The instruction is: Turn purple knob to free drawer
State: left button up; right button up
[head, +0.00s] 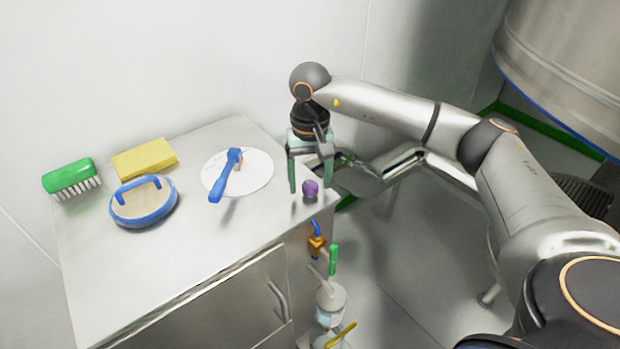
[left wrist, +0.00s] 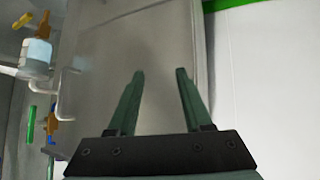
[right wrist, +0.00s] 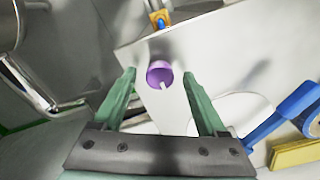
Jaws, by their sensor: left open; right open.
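The purple knob (head: 310,188) stands on the cabinet top near its right front corner. In the right wrist view the knob (right wrist: 160,74) shows a pale pointer line and lies between and beyond the fingertips. My right gripper (head: 311,188) is open, pointing down above the knob, its fingers either side in the picture; I cannot tell whether they touch it. The drawer is not clearly identifiable; a cabinet front with a handle (head: 279,302) shows below the top. My left gripper (left wrist: 160,75) is open and empty, facing a grey panel, and is out of the head view.
On the cabinet top (head: 95,290) lie a green brush (head: 70,175), a yellow sponge (head: 145,158), a blue-rimmed oval item (head: 144,203) and a white disc (head: 255,167) with a blue-handled tool (head: 225,180). Pipes with a green-handled valve (head: 333,259) run beside the cabinet's right side.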

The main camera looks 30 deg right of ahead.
aim_at(310, 185)
notch_tip(310, 185, up, 13)
jog(key=p, duration=0.1)
jog(key=shift+f, duration=0.2)
dwell(0.8)
